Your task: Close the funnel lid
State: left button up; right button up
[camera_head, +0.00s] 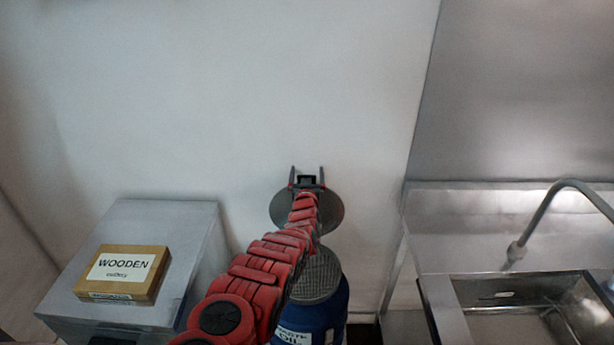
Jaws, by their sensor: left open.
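A blue drum (325,318) with a partly readable white label ending in "OIL" stands at the bottom middle. A grey round grated funnel top (317,276) sits on it. The funnel lid (333,214), a dark grey round disc, stands open behind the funnel, toward the wall. My red left arm reaches over the drum's left side and covers part of the funnel and the lid's middle. My left gripper (307,172) is open and empty, its two fingers pointing up past the lid's top edge. I cannot tell whether it touches the lid. My right gripper is out of view.
A grey metal cabinet (190,230) stands at left with a box marked "WOODEN cutlery" (124,272) on top. At right is a steel counter (480,225) with a sink (530,310) and a curved faucet (555,200). A white wall (220,100) is behind.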

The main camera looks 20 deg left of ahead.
pick_arm(q)
jog(key=shift+w+a, duration=0.1)
dwell(0.3)
grip_shut()
dwell(0.4)
